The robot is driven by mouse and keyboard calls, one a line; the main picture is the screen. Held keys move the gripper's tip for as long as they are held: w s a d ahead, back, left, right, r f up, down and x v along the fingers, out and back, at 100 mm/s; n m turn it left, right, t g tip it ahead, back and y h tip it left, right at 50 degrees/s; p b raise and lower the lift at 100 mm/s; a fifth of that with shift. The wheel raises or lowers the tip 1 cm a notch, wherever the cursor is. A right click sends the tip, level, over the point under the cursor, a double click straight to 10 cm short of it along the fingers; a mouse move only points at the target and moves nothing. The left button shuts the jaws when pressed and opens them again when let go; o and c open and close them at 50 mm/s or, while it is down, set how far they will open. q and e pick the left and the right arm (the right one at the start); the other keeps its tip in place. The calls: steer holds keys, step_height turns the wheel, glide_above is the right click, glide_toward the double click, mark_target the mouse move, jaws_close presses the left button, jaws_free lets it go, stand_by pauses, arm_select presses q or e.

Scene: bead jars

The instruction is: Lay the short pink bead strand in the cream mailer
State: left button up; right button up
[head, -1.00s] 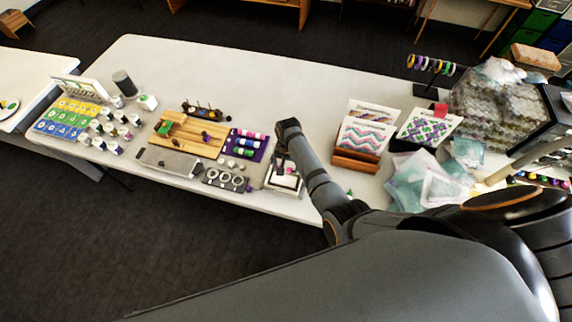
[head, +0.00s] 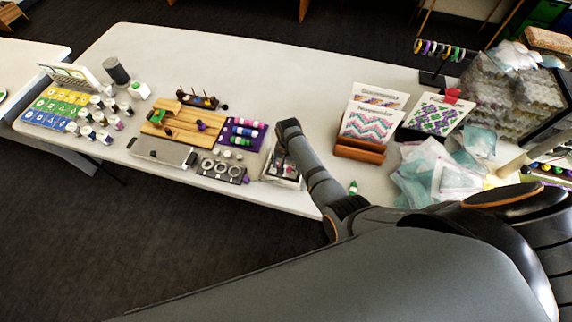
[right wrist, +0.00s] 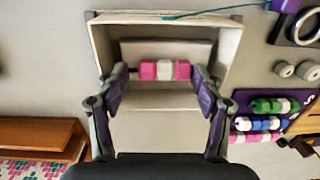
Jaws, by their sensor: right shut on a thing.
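The short pink bead strand (right wrist: 164,71), with pink and white beads in a row, lies across between the fingertips of my right gripper (right wrist: 161,76). The gripper is shut on its ends. The cream mailer (right wrist: 101,50) is an open shallow box, and the strand is within its outline in the right wrist view. I cannot tell whether the strand touches its floor. In the head view the mailer (head: 270,176) sits at the table's front edge, partly hidden by my right arm, and the strand cannot be made out. My left gripper is not in view.
A purple mat (head: 257,141) with other bead strands lies left of the mailer, behind a dark tray of rings (head: 205,174). A wooden card holder (head: 360,154) stands to the right, near clear bags (head: 420,175).

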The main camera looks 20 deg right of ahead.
steer(key=shift+f, duration=0.1)
stand_by(0.3)
steer(key=o, duration=1.2)
step_height(320, 180, up, 12)
steer(key=shift+d, duration=0.2)
steer(key=shift+s, duration=0.1)
